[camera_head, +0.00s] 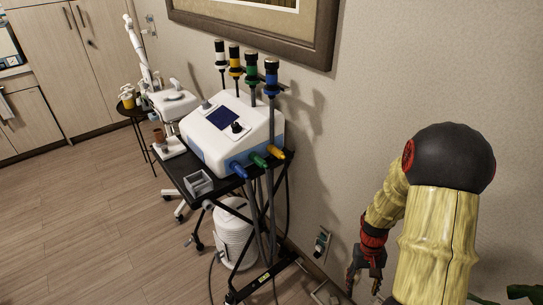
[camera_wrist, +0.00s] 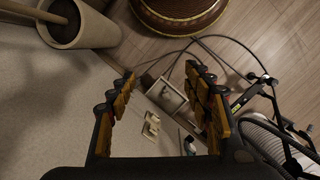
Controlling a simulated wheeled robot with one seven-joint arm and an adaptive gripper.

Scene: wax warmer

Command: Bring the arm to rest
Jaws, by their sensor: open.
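My arm (camera_head: 437,240) is at the right of the head view, with its dark joint nearest the camera and its forearm reaching down toward the wall. My gripper (camera_head: 366,280) hangs low beside the wall, to the right of the black cart and apart from it. In the wrist view my gripper (camera_wrist: 160,72) has its two jointed fingers spread wide with nothing between them. Past the fingers, the wall, an outlet and the floor show.
A black cart (camera_head: 172,168) carries a white machine (camera_head: 225,140) with colored handpieces; a white canister (camera_head: 235,232) stands below. A wall outlet (camera_head: 322,243) is near my gripper. The wrist view shows cables, a pot (camera_wrist: 90,30) and a round brown object (camera_wrist: 178,18). Left floor is clear.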

